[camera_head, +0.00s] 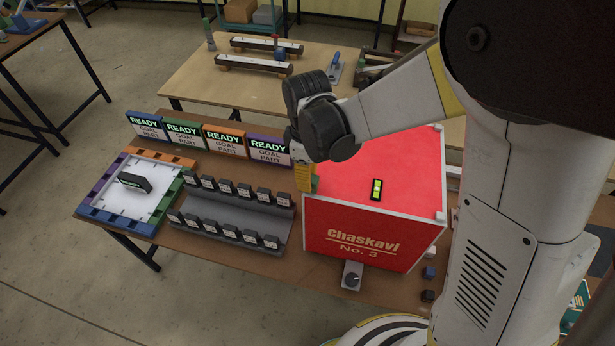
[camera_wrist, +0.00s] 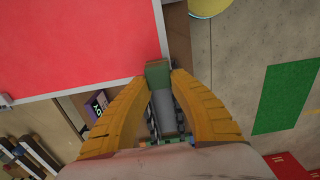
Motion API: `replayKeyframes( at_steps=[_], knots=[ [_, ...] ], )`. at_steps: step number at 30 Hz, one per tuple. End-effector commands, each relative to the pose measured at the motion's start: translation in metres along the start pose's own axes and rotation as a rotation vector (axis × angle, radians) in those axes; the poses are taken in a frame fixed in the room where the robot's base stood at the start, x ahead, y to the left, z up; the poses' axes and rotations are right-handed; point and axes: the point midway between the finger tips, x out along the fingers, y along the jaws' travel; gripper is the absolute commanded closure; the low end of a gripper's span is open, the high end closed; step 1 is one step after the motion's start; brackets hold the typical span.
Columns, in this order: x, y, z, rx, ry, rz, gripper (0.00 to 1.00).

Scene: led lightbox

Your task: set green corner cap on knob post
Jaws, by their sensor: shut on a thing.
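My gripper (camera_head: 305,178) has yellow fingers and hangs by the left edge of the red lightbox (camera_head: 345,220). The fingers are shut on the green corner cap (camera_wrist: 157,72), held between the tips in the wrist view. The cap also shows as a small green patch (camera_head: 315,185) in the head view, partly hidden by a finger. In the wrist view it overlaps the border of the red panel (camera_wrist: 70,40); I cannot tell whether it touches. A grey unit with a dark round knob (camera_head: 352,275) stands in front of the lightbox; I cannot tell whether it is the knob post.
A dark rack (camera_head: 240,213) with two rows of labelled blocks stands left of the lightbox. Beyond it is a tray (camera_head: 125,218) with a coloured rim. READY signs (camera_head: 225,139) line the back. A small yellow-green level (camera_head: 376,190) lies on the red top.

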Motion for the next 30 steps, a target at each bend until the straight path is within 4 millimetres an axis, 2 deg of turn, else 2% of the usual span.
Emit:
replayKeyframes(
  at_steps=[14, 15, 17, 26, 30],
  knots=[
    [0.013, 0.000, 0.000, 0.000, 0.000, 0.000, 1.00],
    [0.013, 0.000, 0.000, 0.000, 0.000, 0.000, 0.69],
    [0.012, 0.000, 0.000, 0.000, 0.000, 0.000, 0.53],
    [0.011, 0.000, 0.000, 0.000, 0.000, 0.000, 0.53],
    [0.005, 0.000, 0.000, 0.000, 0.000, 0.000, 0.53]
  ],
)
